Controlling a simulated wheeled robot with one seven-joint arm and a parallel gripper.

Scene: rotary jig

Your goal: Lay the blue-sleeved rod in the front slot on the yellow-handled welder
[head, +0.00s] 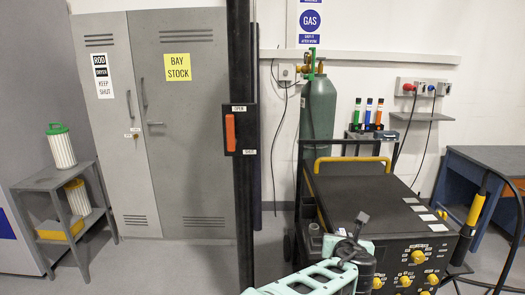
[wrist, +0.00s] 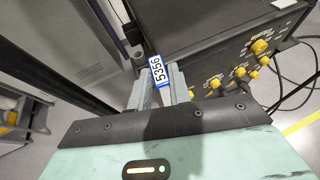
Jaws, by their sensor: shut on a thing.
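The welder (head: 365,195) is a dark box with a yellow handle (head: 352,160) along its back top edge and yellow knobs on its front. It also shows in the wrist view (wrist: 210,35). My gripper (wrist: 165,92) is shut on a blue-edged piece with a white label reading 5356 (wrist: 160,72), which looks like the sleeve of the blue-sleeved rod. The rest of that rod is hidden or hard to make out. In the head view my arm is at the welder's front left corner, and the held piece cannot be told there. I cannot clearly make out the front slot.
Green, blue and orange tubes (head: 368,112) stand behind the welder by a green gas cylinder (head: 319,115). A black post (head: 240,200) with an orange handle rises left of the welder. A blue bench (head: 465,165) and a black-and-yellow torch (head: 470,220) are at right. Cables trail there.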

